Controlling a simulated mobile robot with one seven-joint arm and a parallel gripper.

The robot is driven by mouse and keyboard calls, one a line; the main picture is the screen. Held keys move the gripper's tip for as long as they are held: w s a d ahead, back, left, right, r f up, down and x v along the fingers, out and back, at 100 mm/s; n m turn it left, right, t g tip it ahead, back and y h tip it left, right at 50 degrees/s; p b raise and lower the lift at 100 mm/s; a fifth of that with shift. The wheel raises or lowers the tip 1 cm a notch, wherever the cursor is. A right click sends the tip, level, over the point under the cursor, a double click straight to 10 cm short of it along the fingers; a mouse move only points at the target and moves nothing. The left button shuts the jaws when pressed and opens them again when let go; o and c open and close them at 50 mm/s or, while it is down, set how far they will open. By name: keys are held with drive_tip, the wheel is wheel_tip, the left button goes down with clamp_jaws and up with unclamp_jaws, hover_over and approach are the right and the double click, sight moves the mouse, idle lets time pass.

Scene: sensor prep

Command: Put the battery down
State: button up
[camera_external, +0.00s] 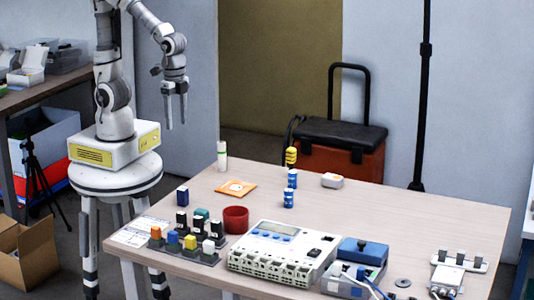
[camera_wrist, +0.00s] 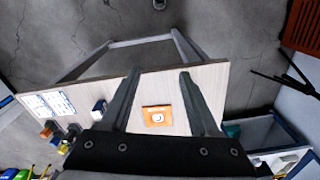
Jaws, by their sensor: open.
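My gripper (camera_external: 176,122) hangs fingers down in the air, beyond the back-left edge of the table. It is open and nothing is between its fingers; the open fingers also show in the wrist view (camera_wrist: 160,72). Two blue-and-white cylinders that look like batteries stand upright on the table, a rear one (camera_external: 292,178) and a front one (camera_external: 288,199), apart from my gripper. A small dark blue block (camera_external: 182,195) also stands on the table; I cannot tell if it is a battery. It seems to show in the wrist view (camera_wrist: 98,107).
The wooden table (camera_external: 335,220) bears an orange card (camera_external: 236,188), a white-green tube (camera_external: 222,157), a red cup (camera_external: 236,220), a rack of coloured blocks (camera_external: 185,243) and a white instrument (camera_external: 280,250). A yellow stacked piece (camera_external: 291,156) stands behind the cylinders. The table's back right is clear.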

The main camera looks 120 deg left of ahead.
drive_tip(key=s+a+r+n+t+p, duration=0.1)
drive_tip(key=r+p, duration=0.3)
drive_tip(key=r, duration=0.5)
drive_tip(key=s+a+r+n+t+p, duration=0.1)
drive_tip(key=s+r+t+p, duration=0.2)
drive_tip(key=r, duration=0.7)
drive_tip(key=shift+r+n+t+p, duration=0.35)
drive_tip(key=shift+t+p, duration=0.35)
drive_tip(key=shift+p, duration=0.5)
